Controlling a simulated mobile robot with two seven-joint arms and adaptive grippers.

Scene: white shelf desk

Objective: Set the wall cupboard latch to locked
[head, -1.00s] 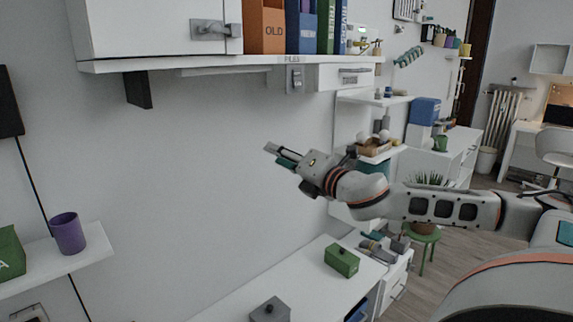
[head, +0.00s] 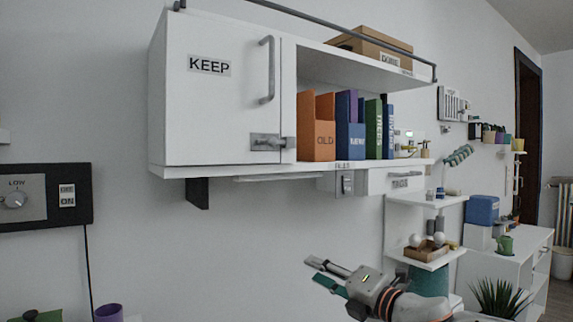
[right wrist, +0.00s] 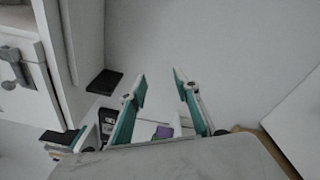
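The white wall cupboard (head: 218,110) hangs in the upper middle of the head view. Its door is shut and carries a KEEP label and a grey vertical handle (head: 268,70). The grey latch (head: 267,142) sits at the door's lower right corner, with its bar lying horizontally to the door's edge. I cannot tell from this whether it is locked. My right gripper (head: 318,272) is below and right of the latch, apart from it. Its fingers are spread and empty in the right wrist view (right wrist: 160,76). A grey fitting (right wrist: 12,66) on the cupboard shows at that view's left edge. My left gripper is out of view.
Upright binders (head: 320,140) stand in the open bay right of the door. Under the shelf are a dark bracket (head: 197,193), a grey switch (head: 346,184) and a drawer (head: 395,181). The wall below the cupboard is bare.

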